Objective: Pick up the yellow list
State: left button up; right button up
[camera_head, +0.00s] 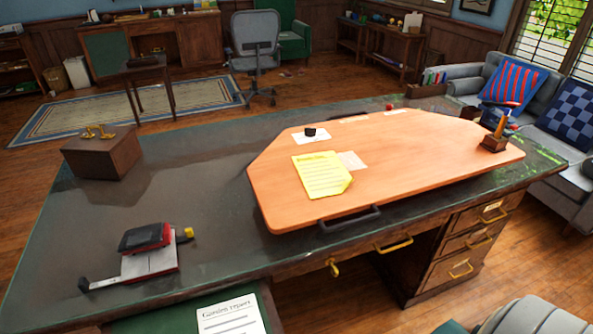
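The yellow list (323,175) is a sheet of yellow paper with lines of writing. It lies flat on a light-wood board (420,170) with angled corners on top of the large dark desk (215,215). A small white paper (352,160) lies beside its right edge, and another white paper (311,138) with a small black object (310,131) on it lies behind. Neither of my grippers shows in the head view.
A brown box (101,155) and a red and black device (148,240) stand on the desk's left side. A pen holder (494,143) stands at the board's right end. A black handle (350,218) is at the board's front edge. A paper titled "Garden report" (230,317) lies lower, in front.

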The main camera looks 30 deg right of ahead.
aim_at(324, 174)
jog(key=l+u, duration=0.25)
jog(key=l, duration=0.25)
jog(key=l+u, duration=0.2)
jog(key=l, duration=0.3)
jog(key=k+l+u, duration=0.25)
jog(key=l, duration=0.2)
jog(key=i, duration=0.1)
